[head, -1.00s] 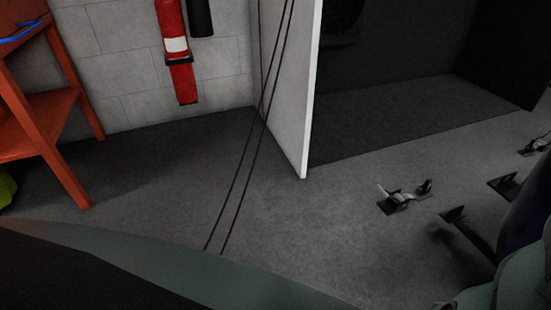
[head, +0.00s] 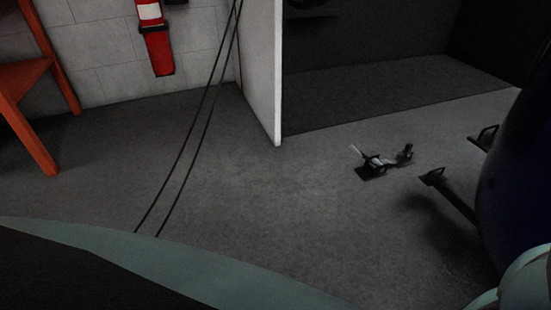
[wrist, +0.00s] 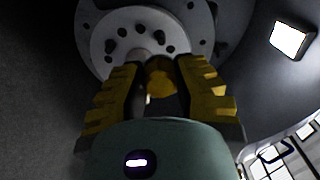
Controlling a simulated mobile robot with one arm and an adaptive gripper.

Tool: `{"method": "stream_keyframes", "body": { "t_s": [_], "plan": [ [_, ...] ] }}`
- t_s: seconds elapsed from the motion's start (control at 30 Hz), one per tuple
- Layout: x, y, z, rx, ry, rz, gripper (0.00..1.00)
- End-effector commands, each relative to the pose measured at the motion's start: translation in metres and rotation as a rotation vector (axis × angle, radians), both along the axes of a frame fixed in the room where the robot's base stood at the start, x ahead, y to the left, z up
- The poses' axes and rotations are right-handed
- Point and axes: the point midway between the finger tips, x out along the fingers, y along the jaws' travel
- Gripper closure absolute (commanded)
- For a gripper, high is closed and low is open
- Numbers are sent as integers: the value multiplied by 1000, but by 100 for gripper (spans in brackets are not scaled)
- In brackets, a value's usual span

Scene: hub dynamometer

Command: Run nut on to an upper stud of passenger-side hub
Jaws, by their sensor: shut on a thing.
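In the wrist view my gripper (wrist: 160,85) has yellow and black fingers and is shut on a small yellowish piece, which I take to be the nut (wrist: 160,76). The fingers hide much of it. Just beyond the fingertips is the pale round hub (wrist: 105,42) with a raised centre and several dark holes or studs around it. Studs and holes are hard to tell apart. The fingertips overlap the hub's lower part in the picture, and I cannot tell whether the nut touches a stud. The head view shows neither hub nor gripper.
In the head view, a white panel edge (head: 262,75), a red extinguisher (head: 157,40), an orange shelf (head: 30,120) and two dark cables (head: 190,150) stand out. Small floor brackets (head: 375,165) lie to the right. Open floor lies between. The wrist view shows a bright lamp (wrist: 289,39).

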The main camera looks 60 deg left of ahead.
Motion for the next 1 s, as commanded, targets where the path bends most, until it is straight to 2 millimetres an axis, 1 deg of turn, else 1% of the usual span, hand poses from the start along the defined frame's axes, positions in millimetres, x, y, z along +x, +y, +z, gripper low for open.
{"method": "stream_keyframes", "body": {
  "t_s": [0.4,0.6,1.0],
  "plan": [
    [36,-7,1,-2,-3,10,100],
    [50,-10,0,-2,1,7,100],
    [62,-12,0,-3,1,10,100]
  ]
}}
